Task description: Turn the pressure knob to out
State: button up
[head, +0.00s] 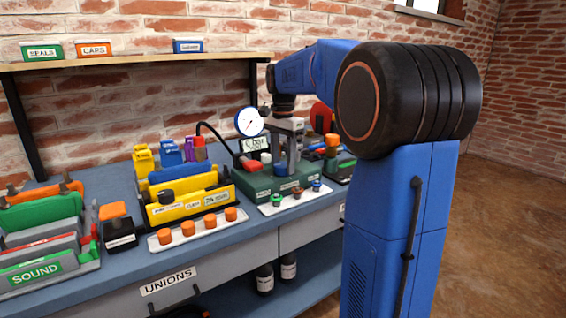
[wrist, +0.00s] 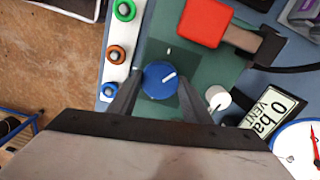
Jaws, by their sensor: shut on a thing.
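The blue pressure knob (wrist: 159,80) sits on the green panel (wrist: 222,66) in the wrist view. Its white pointer line points up and right. A short white mark is on the panel just above it. My gripper (wrist: 160,88) has one finger on each side of the knob and is shut on it. A display (wrist: 270,112) reads "0 bar" and "VENT". A dial gauge (wrist: 300,145) with a red needle is partly in view.
A red block (wrist: 205,22) and a small white knob (wrist: 217,97) are close to the blue knob. A white strip (wrist: 114,66) with coloured rings lies at left. In the head view a yellow rack (head: 190,205) and orange caps stand left of the unit.

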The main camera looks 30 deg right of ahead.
aim_at(283, 165)
jog(key=n, duration=1.3)
jog(key=shift+n, duration=0.4)
jog(key=n, duration=1.1)
jog(key=o, duration=1.1)
jog(key=shift+c, duration=0.2)
jog(key=shift+r, duration=0.1)
notch_tip(283, 165, up, 17)
jog(key=shift+r, duration=0.15)
